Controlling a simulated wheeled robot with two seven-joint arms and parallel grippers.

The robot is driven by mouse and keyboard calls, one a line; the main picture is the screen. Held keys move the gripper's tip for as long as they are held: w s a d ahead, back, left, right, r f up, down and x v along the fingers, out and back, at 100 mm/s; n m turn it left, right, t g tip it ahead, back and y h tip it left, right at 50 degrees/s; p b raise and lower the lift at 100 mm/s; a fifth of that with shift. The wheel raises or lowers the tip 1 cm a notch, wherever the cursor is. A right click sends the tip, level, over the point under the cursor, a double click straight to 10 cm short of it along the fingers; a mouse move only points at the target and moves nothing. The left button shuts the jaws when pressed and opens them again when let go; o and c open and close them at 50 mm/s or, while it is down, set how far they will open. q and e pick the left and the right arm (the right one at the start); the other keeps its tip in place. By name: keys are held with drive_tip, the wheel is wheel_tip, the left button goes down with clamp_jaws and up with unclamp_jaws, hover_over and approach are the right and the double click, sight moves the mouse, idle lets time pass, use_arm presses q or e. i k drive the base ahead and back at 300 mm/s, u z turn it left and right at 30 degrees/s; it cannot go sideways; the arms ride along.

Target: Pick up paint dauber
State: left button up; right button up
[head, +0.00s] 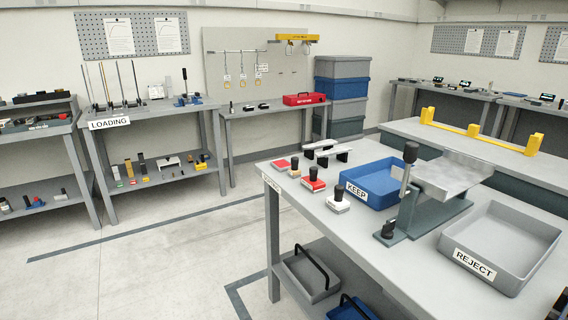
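I cannot tell for certain which object is the paint dauber. One is a small item with a dark upper part and light base (295,169). One has a black knob on a red and white base (314,182). One has a black knob on a white base (338,204). A flat red pad (281,165) lies at the back left of this group. Neither of my grippers can be made out in the head view.
The blue KEEP tray (350,190), a lever press (430,217) and the grey REJECT tray (500,285) stand on the near table. The LOADING bench (140,121) is at the back left, a bench with a red box (305,99) beside it. The floor (150,270) at left is clear.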

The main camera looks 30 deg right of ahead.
sight(293, 172)
drive_tip(key=i, duration=3.15)
drive_tip(key=z, duration=1.95)
